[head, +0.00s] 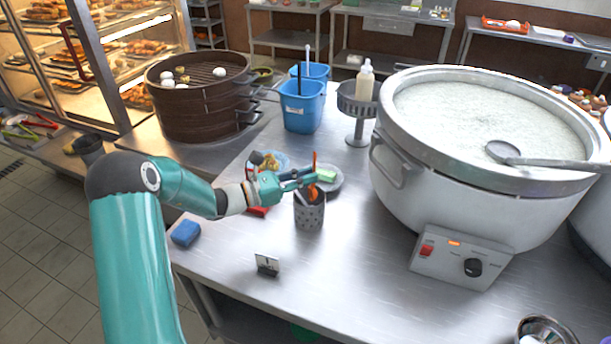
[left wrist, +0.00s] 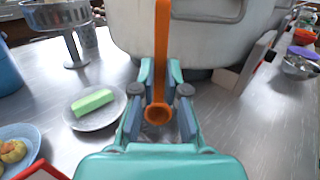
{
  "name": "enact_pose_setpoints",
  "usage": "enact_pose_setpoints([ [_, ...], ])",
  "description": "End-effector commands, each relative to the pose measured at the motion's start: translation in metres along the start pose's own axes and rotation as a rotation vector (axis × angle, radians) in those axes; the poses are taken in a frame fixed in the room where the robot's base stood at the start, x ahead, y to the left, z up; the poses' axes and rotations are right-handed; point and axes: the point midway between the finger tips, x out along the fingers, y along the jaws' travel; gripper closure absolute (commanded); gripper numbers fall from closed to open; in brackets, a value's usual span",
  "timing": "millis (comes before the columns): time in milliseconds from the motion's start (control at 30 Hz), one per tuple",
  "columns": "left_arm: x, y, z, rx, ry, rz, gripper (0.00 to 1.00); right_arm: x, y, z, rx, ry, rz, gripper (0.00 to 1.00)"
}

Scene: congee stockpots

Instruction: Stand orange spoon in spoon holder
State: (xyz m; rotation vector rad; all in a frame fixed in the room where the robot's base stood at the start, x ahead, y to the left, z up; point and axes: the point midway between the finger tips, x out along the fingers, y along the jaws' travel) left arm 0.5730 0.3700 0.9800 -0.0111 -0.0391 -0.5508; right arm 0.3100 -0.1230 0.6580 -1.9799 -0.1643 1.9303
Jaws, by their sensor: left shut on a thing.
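The orange spoon (head: 314,158) is upright in my left gripper (head: 308,180), which is shut on it. In the left wrist view the spoon (left wrist: 161,50) stands between the fingers (left wrist: 159,100), its handle up and its bowl low. The grey perforated spoon holder (head: 309,216) stands on the steel table just below the gripper. Orange shows at the holder's mouth, but I cannot tell whether the spoon's lower end is inside or only above it. A pale utensil (head: 301,197) leans in the holder. The holder is hidden in the left wrist view. My right gripper is not in view.
The large white congee pot (head: 400,200) stands right of the holder. A plate with a green block (left wrist: 95,108) is close behind the gripper. A blue bucket (head: 302,110) stands behind.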

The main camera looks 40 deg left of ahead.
Motion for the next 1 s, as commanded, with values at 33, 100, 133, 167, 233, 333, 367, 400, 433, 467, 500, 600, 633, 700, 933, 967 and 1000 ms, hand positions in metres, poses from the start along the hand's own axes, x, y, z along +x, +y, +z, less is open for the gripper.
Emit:
enact_pose_setpoints([
  [33,0.000,0.000,-0.006,0.000,0.000,0.000,1.00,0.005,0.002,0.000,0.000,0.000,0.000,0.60],
  [100,-0.001,0.000,-0.010,0.000,0.000,0.000,1.00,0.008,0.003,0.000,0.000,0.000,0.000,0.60],
  [133,-0.001,0.000,-0.012,0.000,0.000,-0.001,1.00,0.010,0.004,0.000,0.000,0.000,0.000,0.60],
  [167,-0.001,0.000,-0.014,0.000,0.000,-0.001,1.00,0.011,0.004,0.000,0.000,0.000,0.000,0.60],
  [233,-0.001,0.000,-0.018,0.000,0.000,-0.001,1.00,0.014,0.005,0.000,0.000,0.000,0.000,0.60],
  [333,-0.001,0.000,-0.024,0.000,0.001,-0.001,1.00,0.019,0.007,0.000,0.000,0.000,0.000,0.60],
  [367,-0.002,0.000,-0.026,0.000,0.001,-0.002,1.00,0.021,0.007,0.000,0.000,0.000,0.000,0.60],
  [400,-0.002,0.000,-0.028,0.000,0.001,-0.002,1.00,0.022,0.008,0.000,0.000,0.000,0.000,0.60],
  [433,-0.002,0.000,-0.030,0.000,0.001,-0.002,1.00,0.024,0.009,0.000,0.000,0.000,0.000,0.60],
  [467,-0.002,0.000,-0.032,0.000,0.001,-0.002,1.00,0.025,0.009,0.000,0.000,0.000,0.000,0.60],
  [500,-0.002,0.000,-0.034,0.000,0.001,-0.002,1.00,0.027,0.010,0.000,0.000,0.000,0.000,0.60],
  [600,-0.002,0.000,-0.040,0.000,0.001,-0.002,1.00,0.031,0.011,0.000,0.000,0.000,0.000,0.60],
  [633,-0.003,0.000,-0.042,0.000,0.001,-0.003,1.00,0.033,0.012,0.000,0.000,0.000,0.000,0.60],
  [700,-0.003,0.000,-0.045,0.000,0.001,-0.003,1.00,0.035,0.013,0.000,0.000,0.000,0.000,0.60],
  [933,-0.003,0.000,-0.050,0.000,0.001,-0.003,1.00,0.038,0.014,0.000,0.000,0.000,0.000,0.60],
  [967,-0.003,0.000,-0.050,0.000,0.001,-0.003,1.00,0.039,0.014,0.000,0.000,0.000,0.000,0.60],
  [1000,-0.003,0.000,-0.050,0.000,0.001,-0.003,1.00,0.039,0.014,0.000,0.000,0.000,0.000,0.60],
])
